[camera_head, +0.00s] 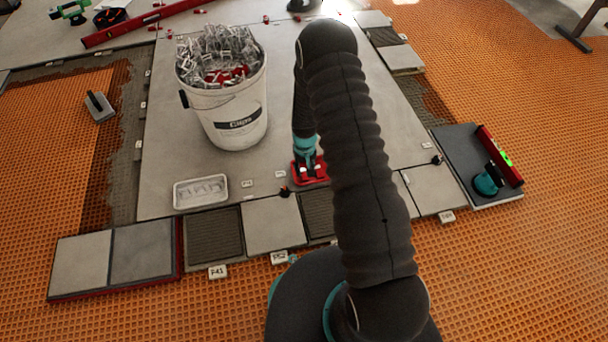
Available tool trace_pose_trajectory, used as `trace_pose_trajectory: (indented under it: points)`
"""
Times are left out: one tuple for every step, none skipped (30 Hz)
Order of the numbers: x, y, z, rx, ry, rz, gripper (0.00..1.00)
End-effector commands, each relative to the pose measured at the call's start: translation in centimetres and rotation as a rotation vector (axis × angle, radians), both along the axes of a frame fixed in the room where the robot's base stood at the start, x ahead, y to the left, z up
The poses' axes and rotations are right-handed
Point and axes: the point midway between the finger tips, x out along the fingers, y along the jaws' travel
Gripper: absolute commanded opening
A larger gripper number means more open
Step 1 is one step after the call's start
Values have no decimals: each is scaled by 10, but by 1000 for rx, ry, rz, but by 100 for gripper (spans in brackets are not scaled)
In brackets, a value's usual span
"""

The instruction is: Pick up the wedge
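My gripper (309,168) points down at the grey tile floor, just right of the bucket. A red piece (301,181) shows low around its fingertips. I cannot tell whether this is the wedge or whether the fingers grip it. The fingers are small and partly hidden by my arm. Other small red pieces that look like wedges lie at the back, one of them (266,19) behind the bucket. More red pieces (227,74) lie among clear clips in the bucket.
The white clips bucket (236,117) stands left of my gripper. A white tray (200,192) lies in front of it. A dark tile (455,150) with a red level and teal suction cup is at right. Orange matting (500,270) surrounds the tiles.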

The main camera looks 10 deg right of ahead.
Motion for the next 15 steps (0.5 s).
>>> trace_pose_trajectory:
  points:
    - [-1,-1,-6,0,2,0,35]
    - [-1,-1,-10,0,2,0,35]
    - [-2,-2,-15,0,3,0,35]
    - [-2,-2,-20,0,4,0,35]
    - [-3,-3,-24,0,4,0,35]
    - [-2,-3,-30,0,3,0,35]
    - [-2,-3,-35,0,2,0,35]
    - [-2,-3,-39,0,2,0,35]
    - [-2,-3,-42,0,2,0,35]
    - [-2,-3,-44,0,1,0,35]
    - [-2,-3,-46,0,1,0,35]
    - [-2,-3,-47,0,1,0,35]
    - [-2,-3,-47,0,1,0,35]
    - [-2,-3,-47,0,1,0,35]
    - [-2,-3,-47,0,1,0,35]
